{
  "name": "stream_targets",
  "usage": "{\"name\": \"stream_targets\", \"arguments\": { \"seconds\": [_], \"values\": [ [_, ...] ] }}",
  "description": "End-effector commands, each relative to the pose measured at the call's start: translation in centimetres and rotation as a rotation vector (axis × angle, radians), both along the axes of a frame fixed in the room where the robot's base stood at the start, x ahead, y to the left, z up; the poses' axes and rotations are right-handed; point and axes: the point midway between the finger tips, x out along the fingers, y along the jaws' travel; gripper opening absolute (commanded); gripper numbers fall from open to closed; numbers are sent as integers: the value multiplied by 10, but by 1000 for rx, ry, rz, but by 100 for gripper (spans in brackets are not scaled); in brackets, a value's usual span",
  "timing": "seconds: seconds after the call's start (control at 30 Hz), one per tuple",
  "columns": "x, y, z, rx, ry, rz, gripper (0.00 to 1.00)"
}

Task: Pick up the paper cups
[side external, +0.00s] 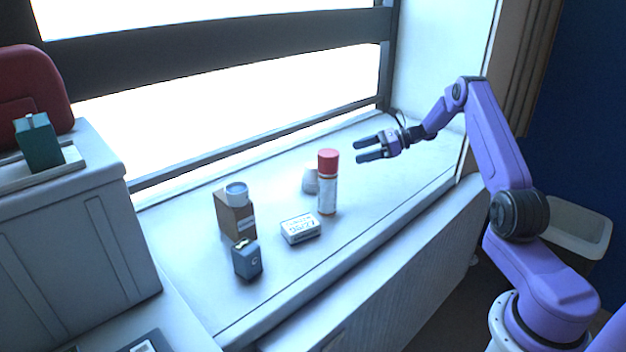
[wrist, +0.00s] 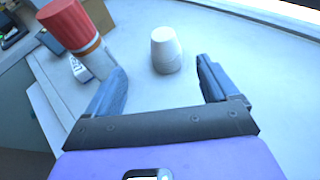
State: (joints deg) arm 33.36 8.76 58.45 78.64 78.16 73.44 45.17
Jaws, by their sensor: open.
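One white paper cup (side external: 310,181) stands upside down on the ledge, partly hidden behind the red-capped bottle in the side view. It shows whole in the wrist view (wrist: 166,50), beyond and between my fingertips and touching neither. A second pale, cup-like thing with a bluish top (side external: 236,193) is at the top of the brown box; whether it is a paper cup I cannot tell for sure. My gripper (side external: 358,151) is open and empty, above the ledge to the right of the bottle. Its two dark fingers spread wide in the wrist view (wrist: 162,68).
The tall red-capped bottle (side external: 328,185) stands close to the cup; it is left of my fingers in the wrist view (wrist: 76,32). A small white box (side external: 300,229), a blue-grey block (side external: 247,260) and the brown box (side external: 238,221) stand left. The ledge's right end is clear.

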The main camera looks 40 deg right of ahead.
Motion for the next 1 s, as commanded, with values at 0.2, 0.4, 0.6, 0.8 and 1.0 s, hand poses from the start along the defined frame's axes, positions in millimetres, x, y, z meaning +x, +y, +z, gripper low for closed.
{"name": "stream_targets", "arguments": {
  "seconds": [0.2, 0.4, 0.6, 0.8, 1.0],
  "values": [
    [27, 30, -15, 1, 1, 7, 87],
    [53, 54, -27, 0, 0, 6, 87],
    [70, 70, -36, 0, 0, 3, 87],
    [77, 77, -40, 0, 0, 4, 87],
    [96, 90, -51, -1, 1, 5, 87]
  ]
}}
